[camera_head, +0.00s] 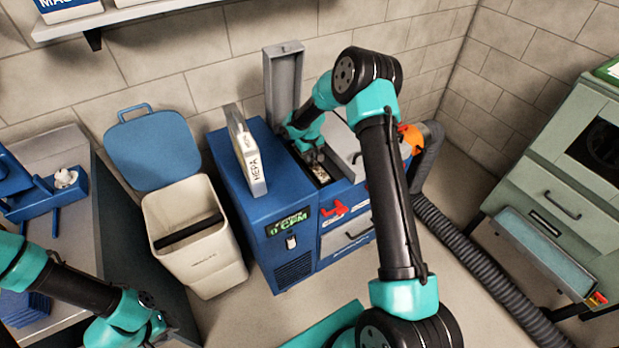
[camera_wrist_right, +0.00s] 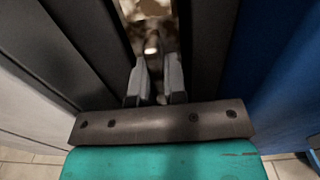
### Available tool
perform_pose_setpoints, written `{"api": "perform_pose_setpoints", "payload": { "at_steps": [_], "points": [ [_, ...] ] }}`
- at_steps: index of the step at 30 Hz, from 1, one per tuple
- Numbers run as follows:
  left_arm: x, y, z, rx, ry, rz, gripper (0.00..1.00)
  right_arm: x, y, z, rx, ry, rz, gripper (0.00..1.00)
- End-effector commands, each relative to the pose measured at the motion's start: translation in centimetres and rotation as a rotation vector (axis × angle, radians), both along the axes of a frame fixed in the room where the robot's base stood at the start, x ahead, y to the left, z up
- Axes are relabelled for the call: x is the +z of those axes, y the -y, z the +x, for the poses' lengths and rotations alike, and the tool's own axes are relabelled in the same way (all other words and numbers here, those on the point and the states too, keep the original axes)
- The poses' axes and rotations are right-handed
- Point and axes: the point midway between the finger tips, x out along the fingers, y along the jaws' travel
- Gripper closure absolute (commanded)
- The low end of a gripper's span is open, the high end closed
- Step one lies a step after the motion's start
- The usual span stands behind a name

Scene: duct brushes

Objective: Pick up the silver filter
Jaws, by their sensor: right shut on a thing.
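My right gripper (camera_head: 318,160) reaches down into an open slot in the top of the blue machine (camera_head: 228,165). The right wrist view shows its two fingers (camera_wrist_right: 155,80) close together between dark slot walls. They are shut on what appears to be the silver filter (camera_wrist_right: 152,45), seen only as a blurred, brownish-grey surface with a bright spot. Most of it is hidden inside the slot. My left gripper (camera_head: 155,328) is low at the left, partly cut off by the lower frame edge. I cannot tell whether its jaws are open, and I see nothing in them.
A white HEPA filter (camera_head: 246,155) stands upright on the machine, left of the slot. A grey lid (camera_head: 284,85) stands raised behind it. An open beige bin (camera_head: 205,265) with a blue lid (camera_head: 150,150) is left. A corrugated hose (camera_head: 470,250) runs along the right.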

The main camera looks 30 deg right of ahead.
Motion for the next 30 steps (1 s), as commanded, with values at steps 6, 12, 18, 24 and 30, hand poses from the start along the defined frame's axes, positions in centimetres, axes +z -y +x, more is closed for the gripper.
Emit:
{"api": "perform_pose_setpoints", "payload": {
  "at_steps": [6,12,18,24,30],
  "points": [
    [0.0,0.0,0.0,0.000,0.000,0.000,0.62,0.0,0.0,0.0,0.000,0.000,0.000,1.00],
    [0.0,0.0,0.0,0.000,0.000,0.000,0.62,0.1,0.0,0.0,0.000,0.001,0.000,1.00],
    [0.0,0.0,0.0,0.000,0.000,0.000,0.62,0.3,0.0,0.1,0.000,0.002,0.000,1.00],
    [0.0,0.0,0.0,0.000,0.000,0.000,0.62,1.9,0.0,0.1,0.001,0.003,-0.001,1.00],
    [0.0,0.0,0.0,0.000,0.000,0.000,0.62,5.7,0.0,0.1,0.000,0.006,-0.001,1.00]
  ]
}}
